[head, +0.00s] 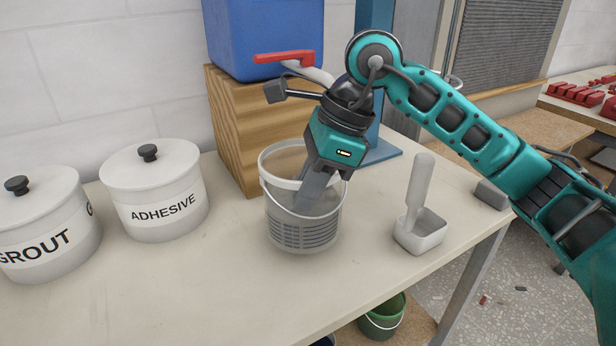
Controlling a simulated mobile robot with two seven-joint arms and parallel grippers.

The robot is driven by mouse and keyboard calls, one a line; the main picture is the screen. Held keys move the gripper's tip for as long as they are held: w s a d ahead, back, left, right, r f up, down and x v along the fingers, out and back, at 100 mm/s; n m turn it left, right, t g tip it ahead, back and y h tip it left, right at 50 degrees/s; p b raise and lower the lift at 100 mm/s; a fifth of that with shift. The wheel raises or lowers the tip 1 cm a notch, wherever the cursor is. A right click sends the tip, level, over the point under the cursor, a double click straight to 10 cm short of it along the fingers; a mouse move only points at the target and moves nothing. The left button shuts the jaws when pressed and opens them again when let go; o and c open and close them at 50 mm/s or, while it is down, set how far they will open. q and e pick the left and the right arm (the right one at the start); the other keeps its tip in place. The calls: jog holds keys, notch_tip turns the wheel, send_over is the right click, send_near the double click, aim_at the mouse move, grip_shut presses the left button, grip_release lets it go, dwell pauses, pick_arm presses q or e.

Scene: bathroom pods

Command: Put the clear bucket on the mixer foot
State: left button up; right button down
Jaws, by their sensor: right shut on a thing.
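The clear bucket (303,234) is a translucent grey pail with a pale rim band and ribbed lower wall, upright at the middle of the worktop. My right gripper (312,195) points down at the bucket's right side and is shut on it; the exact grip on the wall is partly hidden by the fingers. I cannot tell whether the bucket's bottom touches the worktop. The mixer foot appears to be the flat blue plate (381,153) at the base of a blue column, behind and right of the bucket, partly hidden by my arm. My left gripper is not in view.
White ADHESIVE (153,190) and GROUT (42,222) canisters stand left. A wooden block (230,130) carries a blue tank (265,35) with a red-handled tap behind the bucket. A white scoop (420,228) lies right. The front worktop (190,290) is clear. A green bucket (383,318) stands below.

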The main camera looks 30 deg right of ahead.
jog(key=shift+f, duration=0.7)
jog(key=shift+w+f, duration=0.3)
jog(key=shift+f, duration=0.1)
jog(key=shift+f+b, duration=0.15)
jog(key=shift+b, duration=0.15)
jog(key=c, duration=1.2)
grip_release()
jog(key=shift+s, duration=0.1)
jog(key=shift+c, duration=0.2)
